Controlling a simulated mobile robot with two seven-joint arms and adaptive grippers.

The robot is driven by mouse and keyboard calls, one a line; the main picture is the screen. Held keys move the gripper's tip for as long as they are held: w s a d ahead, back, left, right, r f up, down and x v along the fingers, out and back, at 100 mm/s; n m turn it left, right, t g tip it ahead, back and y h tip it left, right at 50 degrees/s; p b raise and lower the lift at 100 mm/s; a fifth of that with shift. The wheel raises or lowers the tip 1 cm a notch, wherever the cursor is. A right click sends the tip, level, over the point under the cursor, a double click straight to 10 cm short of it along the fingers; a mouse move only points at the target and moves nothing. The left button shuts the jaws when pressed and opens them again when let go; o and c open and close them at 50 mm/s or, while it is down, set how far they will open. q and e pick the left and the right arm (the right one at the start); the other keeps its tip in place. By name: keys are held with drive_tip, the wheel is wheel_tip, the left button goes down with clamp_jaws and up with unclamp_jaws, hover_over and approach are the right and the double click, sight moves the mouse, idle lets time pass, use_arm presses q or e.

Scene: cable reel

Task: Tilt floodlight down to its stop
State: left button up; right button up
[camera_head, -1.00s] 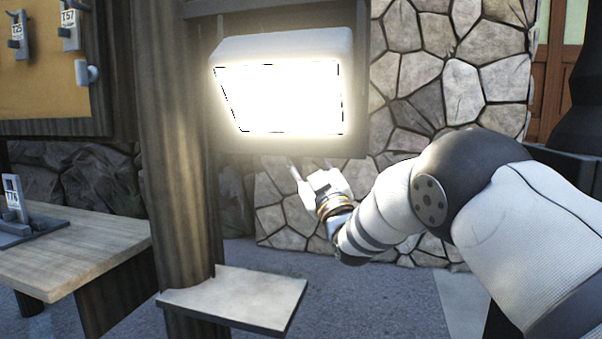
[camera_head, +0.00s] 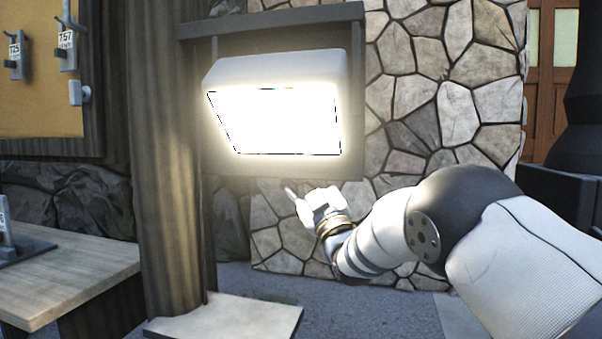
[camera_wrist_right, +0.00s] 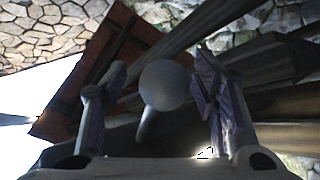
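The floodlight (camera_head: 280,72) is a grey box with a glowing white front face (camera_head: 278,120), in the upper middle of the head view. Its face leans slightly downward. My right gripper (camera_head: 312,192) is just below the floodlight's lower edge. In the right wrist view, my right gripper (camera_wrist_right: 155,105) has its two fingers spread wide. A grey rod with a round end (camera_wrist_right: 165,84) shows between the fingers, with gaps on both sides; I cannot tell its exact depth. My left gripper is not in view.
A wooden post (camera_head: 168,150) stands left of the floodlight, with a pale shelf (camera_head: 230,318) low beside it. A stone wall (camera_head: 440,110) is behind. A wooden bench (camera_head: 70,275) and a yellow board (camera_head: 40,105) with tagged items are on the left.

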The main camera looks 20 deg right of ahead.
drive_tip(key=shift+f, duration=0.1)
drive_tip(key=v, duration=1.2)
